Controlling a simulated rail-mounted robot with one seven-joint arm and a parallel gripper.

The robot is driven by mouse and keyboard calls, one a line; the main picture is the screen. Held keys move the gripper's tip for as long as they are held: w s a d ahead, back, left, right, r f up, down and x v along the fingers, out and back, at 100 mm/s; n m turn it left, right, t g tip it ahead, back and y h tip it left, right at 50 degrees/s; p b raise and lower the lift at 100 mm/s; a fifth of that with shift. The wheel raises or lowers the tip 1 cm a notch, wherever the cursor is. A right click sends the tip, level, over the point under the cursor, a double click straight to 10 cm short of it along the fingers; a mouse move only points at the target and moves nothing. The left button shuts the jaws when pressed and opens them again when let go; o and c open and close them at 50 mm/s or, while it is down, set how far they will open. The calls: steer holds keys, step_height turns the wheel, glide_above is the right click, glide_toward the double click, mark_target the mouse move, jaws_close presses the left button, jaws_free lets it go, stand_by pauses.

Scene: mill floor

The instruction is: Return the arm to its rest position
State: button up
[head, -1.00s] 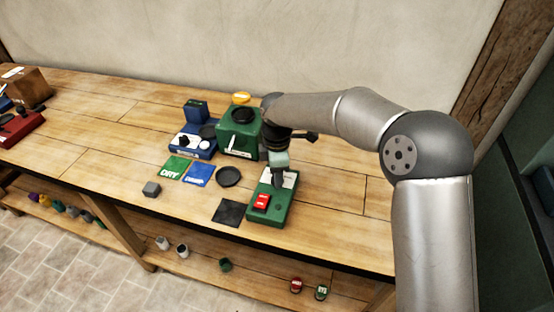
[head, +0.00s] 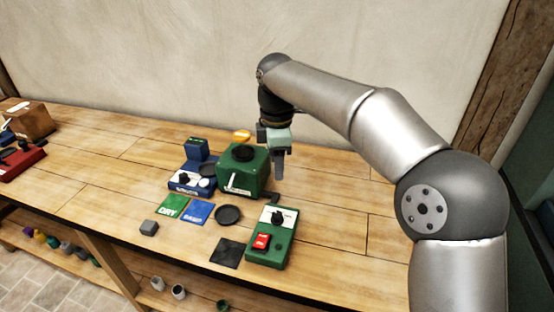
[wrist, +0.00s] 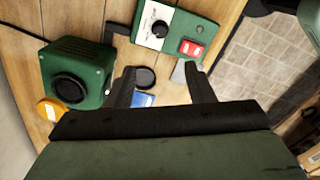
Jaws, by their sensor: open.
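My gripper (head: 279,165) hangs above the bench, just right of the green machine (head: 244,170), with its fingers pointing down. In the wrist view my gripper (wrist: 165,85) shows its two fingers spread apart with nothing held between them. The green control box (head: 270,238) with a red switch and a dark knob stands on the bench in front of my gripper, apart from it. It also shows at the top of the wrist view (wrist: 178,30). My arm reaches up from the lower right and bends down to the gripper.
A blue device (head: 190,180) stands left of the green machine. A green card (head: 172,207), a blue card (head: 197,212), a black dish (head: 228,215), a dark square (head: 227,253) and a grey block (head: 149,228) lie in front. A yellow item (head: 242,135) sits behind. The bench's right side is clear.

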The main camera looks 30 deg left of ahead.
stand_by(0.5)
steer(key=d+m+h, duration=0.1)
steer(key=d+m, duration=1.1)
steer(key=d, duration=1.4)
steer(key=s+d+f+m, duration=0.4)
steer(key=s+d+m, duration=0.3)
steer(key=d, duration=0.3)
steer(key=s+d+f+m+y, duration=0.1)
steer(key=s+d+f+m, duration=0.4)
steer(key=d, duration=0.5)
steer(key=s+m, duration=0.2)
steer(key=s, duration=0.1)
steer(key=shift+s+d+t, duration=0.2)
steer(key=shift+d+t, duration=0.1)
steer(key=shift+d, duration=0.05)
